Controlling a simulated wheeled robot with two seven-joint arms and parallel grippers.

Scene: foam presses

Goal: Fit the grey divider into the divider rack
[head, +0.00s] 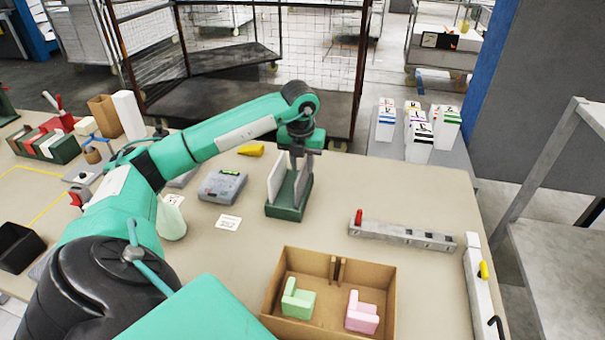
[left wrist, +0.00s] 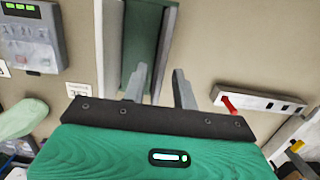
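The divider rack (head: 284,213) is a dark green base standing on the table in the middle of the head view. A pale divider (head: 274,180) stands upright at its left side; it also shows in the left wrist view (left wrist: 109,45). The grey divider (head: 302,182) stands upright at the rack's right side and also shows in the left wrist view (left wrist: 166,45). My left gripper (head: 298,150) is above the rack, at the grey divider's top. In the left wrist view its fingers (left wrist: 159,88) are apart, with the divider's edge between them and a gap visible. My right gripper is not seen.
A cardboard box (head: 297,260) with green (head: 297,300) and pink (head: 361,314) foam pieces stands in front. A grey bar with a red knob (head: 402,235) lies right of the rack. A grey device (head: 222,186) lies left. The table between rack and bar is clear.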

